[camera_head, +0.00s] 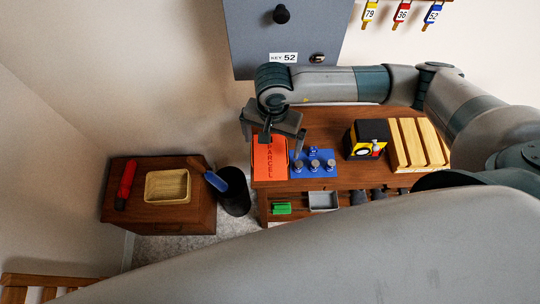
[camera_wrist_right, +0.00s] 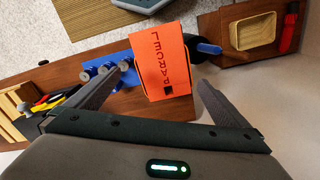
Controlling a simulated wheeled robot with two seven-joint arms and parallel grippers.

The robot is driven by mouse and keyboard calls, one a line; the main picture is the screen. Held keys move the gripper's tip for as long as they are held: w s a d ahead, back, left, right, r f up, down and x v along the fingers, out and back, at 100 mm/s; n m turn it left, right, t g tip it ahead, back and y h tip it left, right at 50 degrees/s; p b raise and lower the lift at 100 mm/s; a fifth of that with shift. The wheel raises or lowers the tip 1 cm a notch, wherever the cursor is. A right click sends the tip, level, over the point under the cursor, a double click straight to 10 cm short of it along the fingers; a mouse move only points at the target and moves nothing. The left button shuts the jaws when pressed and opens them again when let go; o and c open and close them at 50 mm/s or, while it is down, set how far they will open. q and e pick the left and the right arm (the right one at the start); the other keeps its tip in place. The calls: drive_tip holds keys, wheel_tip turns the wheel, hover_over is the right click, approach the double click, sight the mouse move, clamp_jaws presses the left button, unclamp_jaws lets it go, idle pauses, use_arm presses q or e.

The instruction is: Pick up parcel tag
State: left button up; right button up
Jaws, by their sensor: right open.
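I see no separate tag, so I cannot tell if this block is the parcel tag. My right gripper (camera_head: 272,138) is open above and around the block's far end in the head view. In the right wrist view the two fingers (camera_wrist_right: 162,80) are spread wide, one on each side, with nothing gripped. My left gripper is not in view.
A blue tray with several blue-silver pieces (camera_head: 315,164) is close right of the block. Beyond are a black-yellow box (camera_head: 368,138) and a slatted wooden rack (camera_head: 418,144). A dark bin (camera_head: 234,192) and a side table (camera_head: 190,212) with a wooden tray (camera_head: 167,200) are left.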

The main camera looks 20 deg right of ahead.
sight(270, 157)
drive_tip(key=shift+f, duration=0.1)
drive_tip(key=f, duration=0.3)
drive_tip(key=shift+s+a+f+b, duration=0.15)
drive_tip(key=shift+a+f+b, duration=0.15)
drive_tip(key=shift+a+f, duration=0.1)
drive_tip(key=shift+f, duration=0.6)
drive_tip(key=shift+f+b, duration=0.1)
drive_tip(key=shift+b, duration=0.2)
drive_tip(key=shift+c, duration=0.4)
drive_tip(key=c, duration=1)
